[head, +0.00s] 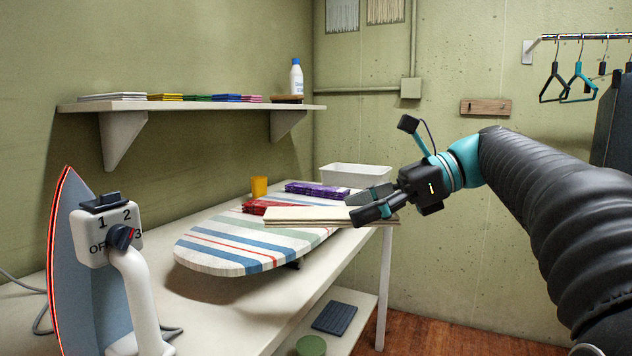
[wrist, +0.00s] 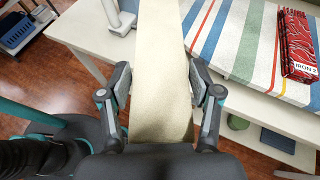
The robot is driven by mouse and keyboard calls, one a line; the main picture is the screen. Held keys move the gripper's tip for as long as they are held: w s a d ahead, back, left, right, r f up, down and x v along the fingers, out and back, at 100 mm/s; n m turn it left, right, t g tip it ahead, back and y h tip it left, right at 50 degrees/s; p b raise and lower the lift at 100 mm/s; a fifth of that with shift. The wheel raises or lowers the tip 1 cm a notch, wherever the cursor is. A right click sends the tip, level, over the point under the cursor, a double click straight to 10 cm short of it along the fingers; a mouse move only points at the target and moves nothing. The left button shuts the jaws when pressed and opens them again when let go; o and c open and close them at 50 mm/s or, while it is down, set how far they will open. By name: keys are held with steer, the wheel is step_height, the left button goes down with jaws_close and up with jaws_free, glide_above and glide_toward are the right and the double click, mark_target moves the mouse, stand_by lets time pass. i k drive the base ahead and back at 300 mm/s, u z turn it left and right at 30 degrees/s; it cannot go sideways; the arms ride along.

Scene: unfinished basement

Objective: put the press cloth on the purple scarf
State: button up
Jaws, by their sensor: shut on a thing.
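The press cloth (head: 300,215) is a flat, cream folded strip in the head view. My gripper (head: 368,205) is shut on its right end and holds it out level over the ironing board. The cloth also runs up the middle of the wrist view (wrist: 160,60), between both fingers (wrist: 160,88). I do not see the scarf in the wrist view. I cannot tell the exact gap beneath the cloth.
A red folded patterned cloth (head: 258,207) lies on the striped ironing board (head: 215,256), partly behind the press cloth. An upright iron (head: 100,270) stands at the front left. A shelf (head: 200,107) hangs above.

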mark_target(316, 187)
steer(key=i, duration=0.95)
steer(key=u, duration=0.35)
